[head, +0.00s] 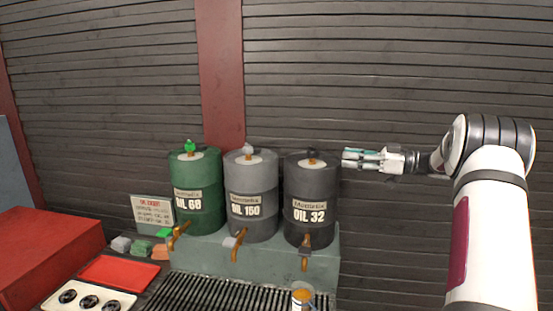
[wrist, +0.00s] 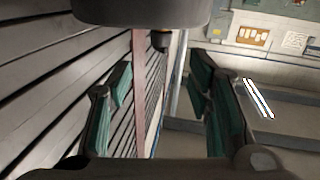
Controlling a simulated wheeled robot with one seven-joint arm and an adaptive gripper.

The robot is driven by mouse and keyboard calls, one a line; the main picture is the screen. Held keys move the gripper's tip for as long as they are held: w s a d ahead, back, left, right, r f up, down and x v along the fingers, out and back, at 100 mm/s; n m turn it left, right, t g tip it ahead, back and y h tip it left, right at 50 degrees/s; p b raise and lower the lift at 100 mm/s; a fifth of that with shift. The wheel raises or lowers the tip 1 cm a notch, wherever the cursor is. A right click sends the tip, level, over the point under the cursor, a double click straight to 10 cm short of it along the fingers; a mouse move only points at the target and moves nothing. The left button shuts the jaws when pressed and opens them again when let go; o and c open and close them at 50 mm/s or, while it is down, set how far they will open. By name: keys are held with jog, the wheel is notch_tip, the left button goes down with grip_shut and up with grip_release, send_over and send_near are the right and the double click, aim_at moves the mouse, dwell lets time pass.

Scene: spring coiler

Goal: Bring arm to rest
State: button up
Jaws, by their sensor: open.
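My gripper (head: 362,159) is at the right in the head view, raised beside the top of the dark OIL 32 drum (head: 311,200) and pointing left. In the wrist view its two green-padded fingers (wrist: 160,105) stand wide apart with nothing between them. My white arm comes up from the lower right and bends at a dark-banded joint. The gripper appears apart from the drum.
A grate (head: 205,293), a small cup (head: 302,297) and a red tray (head: 118,272) lie in front. A slatted wall (head: 400,60) stands behind.

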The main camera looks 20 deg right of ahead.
jog(key=w+a+r+m+t+h, duration=0.1)
jog(key=w+a+r+t+h, duration=0.1)
jog(key=w+a+r+h, duration=0.3)
jog(key=w+a+r+m+t+h, duration=0.1)
jog(key=w+r+t, duration=0.15)
jog(key=r, duration=0.45)
jog(key=s+a+r+m+h, duration=0.3)
jog(key=a+r+m+h, duration=0.25)
jog(key=r+h, duration=0.25)
jog(key=s+a+f+g, duration=0.4)
jog(key=s+a+f, duration=0.3)
jog(key=s, duration=0.6)
jog(key=s+a+f+m+g, duration=0.1)
jog(key=s+a+f+g, duration=0.2)
jog(key=s+a+f, duration=0.4)
jog(key=s+a+f+m+g+y, duration=0.1)
jog(key=s+a+f+g, duration=0.3)
jog(key=s, duration=1.5)
jog(key=a+f, duration=0.3)
jog(key=f, duration=0.1)
jog(key=shift+a+g, duration=0.35)
